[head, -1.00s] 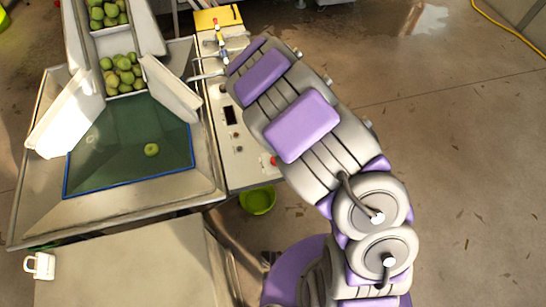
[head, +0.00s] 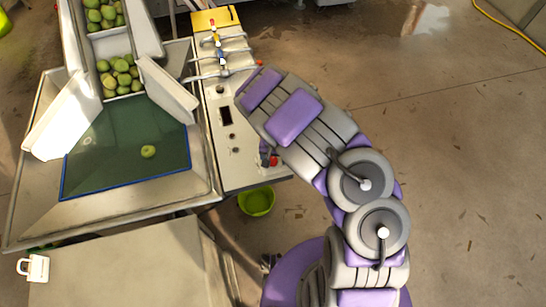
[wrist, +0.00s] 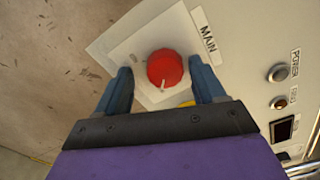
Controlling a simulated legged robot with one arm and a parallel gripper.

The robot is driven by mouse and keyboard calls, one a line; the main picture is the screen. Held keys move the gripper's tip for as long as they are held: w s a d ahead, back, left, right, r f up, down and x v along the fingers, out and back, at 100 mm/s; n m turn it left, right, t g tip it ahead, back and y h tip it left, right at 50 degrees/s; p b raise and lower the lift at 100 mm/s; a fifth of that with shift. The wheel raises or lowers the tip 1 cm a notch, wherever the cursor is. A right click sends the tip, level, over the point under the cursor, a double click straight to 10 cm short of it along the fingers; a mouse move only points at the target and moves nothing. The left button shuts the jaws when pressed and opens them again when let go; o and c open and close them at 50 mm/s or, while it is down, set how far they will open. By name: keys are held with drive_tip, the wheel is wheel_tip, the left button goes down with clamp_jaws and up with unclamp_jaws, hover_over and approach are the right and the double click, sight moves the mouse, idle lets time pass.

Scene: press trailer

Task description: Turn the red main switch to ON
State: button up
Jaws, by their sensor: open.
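The red main switch (wrist: 165,68) is a round red knob with a white pointer mark at its lower edge in the wrist view. It sits on a light square plate beside the label MAIN (wrist: 208,38). My gripper (wrist: 160,80) is open, with one blue finger on each side of the knob and gaps between fingers and knob. I cannot tell how deep the fingertips reach. A bit of yellow shows under the knob, partly hidden by my gripper. In the head view the red switch (head: 273,161) shows at the near end of the control panel, partly hidden by my gripper.
The control panel (head: 222,160) carries a small display, lamps and, at its far end, several levers (head: 222,60). A tray with one green fruit (head: 148,152) lies left of it. A green bucket (head: 257,201) stands below the panel's near edge. Open floor lies to the right.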

drive_tip(key=shift+a, duration=0.55)
drive_tip(key=c, duration=0.5)
drive_tip(key=shift+d, duration=0.3)
drive_tip(key=c, duration=0.5)
drive_tip(key=shift+c, duration=0.2)
drive_tip(key=shift+a, duration=0.1)
